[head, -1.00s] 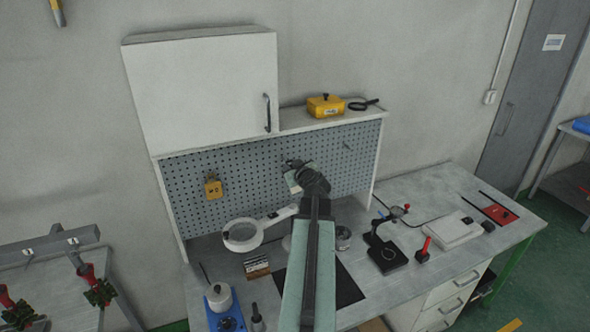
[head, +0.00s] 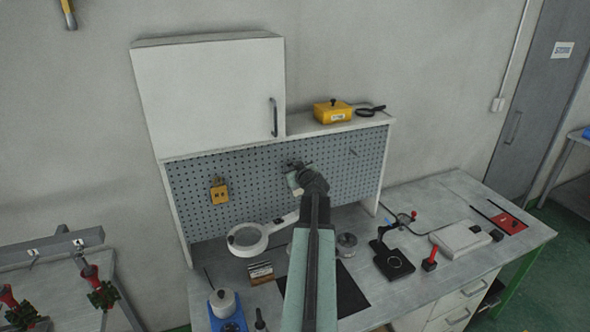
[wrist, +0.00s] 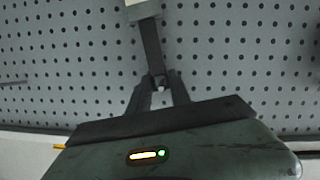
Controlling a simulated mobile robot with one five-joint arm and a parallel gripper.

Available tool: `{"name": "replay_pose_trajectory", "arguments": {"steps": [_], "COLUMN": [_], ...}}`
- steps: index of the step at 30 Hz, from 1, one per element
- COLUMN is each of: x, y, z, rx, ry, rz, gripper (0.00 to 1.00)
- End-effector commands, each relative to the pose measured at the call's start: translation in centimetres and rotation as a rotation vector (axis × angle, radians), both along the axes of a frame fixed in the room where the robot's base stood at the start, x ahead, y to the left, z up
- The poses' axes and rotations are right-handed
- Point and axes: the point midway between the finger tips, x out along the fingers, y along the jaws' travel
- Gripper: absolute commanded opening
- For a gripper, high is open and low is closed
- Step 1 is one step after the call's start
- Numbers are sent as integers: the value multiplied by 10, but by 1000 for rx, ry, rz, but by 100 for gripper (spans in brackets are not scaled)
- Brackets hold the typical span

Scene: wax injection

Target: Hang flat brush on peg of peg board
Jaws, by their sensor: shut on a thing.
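My gripper (wrist: 159,84) is shut on the dark handle of the flat brush (wrist: 151,42) in the wrist view. The brush's pale end (wrist: 142,9) runs out of the top of that picture. The grey peg board (head: 250,175) lies behind the brush; I cannot tell how far. In the head view my gripper (head: 296,166) is in front of the middle of the board, and my arm hides most of the brush. A thin peg (head: 353,152) sticks out of the board to the right of my gripper. A thin rod, perhaps a peg (wrist: 12,83), shows at the wrist view's left edge.
A yellow item (head: 219,192) hangs on the board's left. A white cabinet (head: 208,92) is above, with a yellow box (head: 332,112) on the shelf beside it. The bench holds a ring magnifier (head: 248,239), a black stand (head: 393,262) and a pale device (head: 460,240).

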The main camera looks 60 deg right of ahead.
Motion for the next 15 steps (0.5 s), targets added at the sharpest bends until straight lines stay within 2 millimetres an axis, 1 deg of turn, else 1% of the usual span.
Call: {"name": "replay_pose_trajectory", "arguments": {"steps": [10, 11, 12, 13, 15], "x": [-1, -1, -1, -1, -1], "y": [0, 0, 0, 0, 0], "z": [0, 0, 0, 0, 0], "rx": [0, 1, 1, 1, 0], "ry": [0, 1, 1, 1, 1], "rz": [0, 0, 0, 0, -1], "gripper": [0, 30, 41, 49, 50]}}
